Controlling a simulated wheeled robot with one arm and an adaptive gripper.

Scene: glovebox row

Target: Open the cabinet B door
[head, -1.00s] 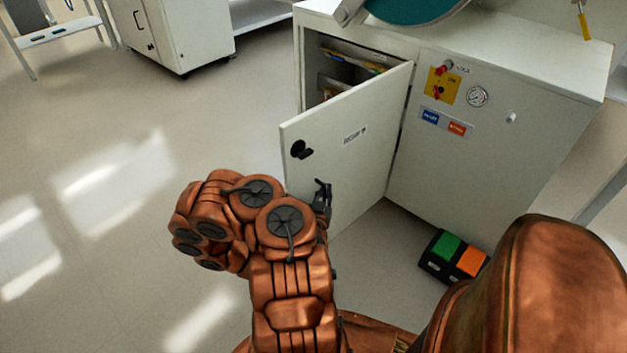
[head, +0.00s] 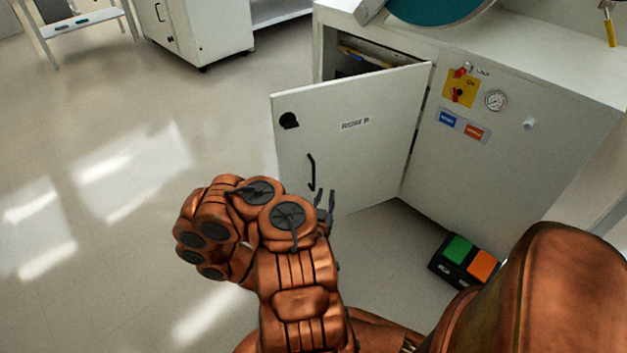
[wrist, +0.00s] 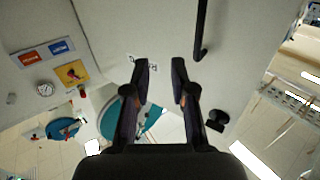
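The cabinet B door (head: 365,155) is a pale panel hinged on its right side, standing partly open in the head view. It has a black round knob (head: 288,120) at its upper left and a black vertical bar handle (head: 311,172) below. The handle also shows in the wrist view (wrist: 201,32), right of the fingers. My gripper (head: 325,203) is just right of and below the handle in the head view. In the wrist view my gripper (wrist: 161,78) has its fingers apart, with nothing held between them, facing the door panel.
The cabinet's fixed front panel (head: 510,170) carries a yellow switch plate (head: 460,90) and a gauge (head: 496,100). A pedal unit with green and orange pads (head: 466,262) sits on the floor at lower right. The floor left of the door is clear.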

